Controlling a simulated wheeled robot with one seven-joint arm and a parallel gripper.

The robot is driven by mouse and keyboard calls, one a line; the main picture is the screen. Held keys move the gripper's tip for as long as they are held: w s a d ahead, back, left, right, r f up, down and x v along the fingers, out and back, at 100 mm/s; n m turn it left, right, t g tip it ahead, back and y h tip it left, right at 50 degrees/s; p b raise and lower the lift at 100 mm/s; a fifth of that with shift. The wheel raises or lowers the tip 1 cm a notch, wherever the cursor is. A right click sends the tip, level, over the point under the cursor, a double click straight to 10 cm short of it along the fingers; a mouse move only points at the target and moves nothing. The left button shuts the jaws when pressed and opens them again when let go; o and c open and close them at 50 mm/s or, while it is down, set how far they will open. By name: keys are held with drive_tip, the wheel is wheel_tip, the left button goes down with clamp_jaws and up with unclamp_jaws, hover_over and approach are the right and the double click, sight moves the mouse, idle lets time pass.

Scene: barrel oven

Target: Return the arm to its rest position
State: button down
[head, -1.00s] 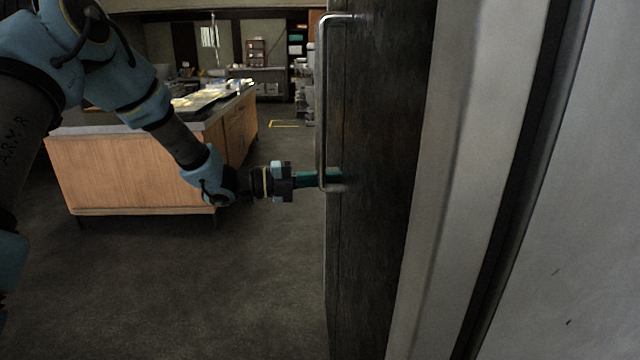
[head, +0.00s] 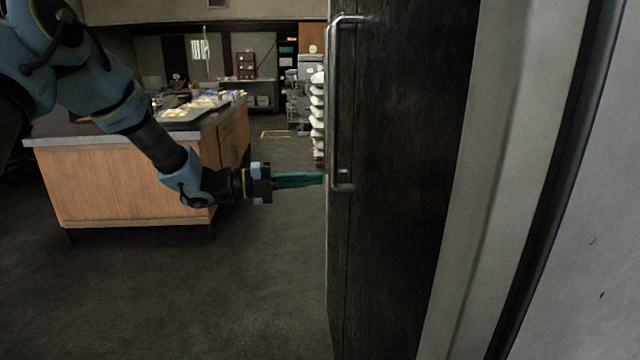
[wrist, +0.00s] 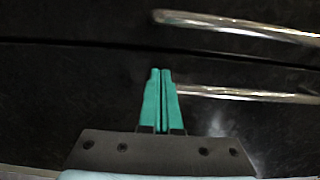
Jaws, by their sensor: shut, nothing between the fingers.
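My gripper (head: 318,179) points right in the head view, with its green fingers close beside the lower end of a metal door handle (head: 334,110). In the wrist view my gripper (wrist: 161,72) has its two green fingers together with nothing between them. The dark door (head: 395,180) fills the wrist view behind the fingers. In that view a metal handle bar (wrist: 250,93) runs to the right from near the fingertips. I cannot tell whether the fingertips touch the door.
A wooden counter (head: 125,185) with a grey top stands at the left behind my arm. Trays (head: 190,110) lie on it. White stacked sacks (head: 317,115) show beyond the door edge. A pale frame (head: 500,200) is at the right. The floor (head: 230,290) below my gripper is clear.

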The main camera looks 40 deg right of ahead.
drive_tip(key=b+v, duration=0.1)
drive_tip(key=v, duration=0.6)
drive_tip(key=shift+w+b, duration=0.35)
drive_tip(key=shift+w, duration=0.15)
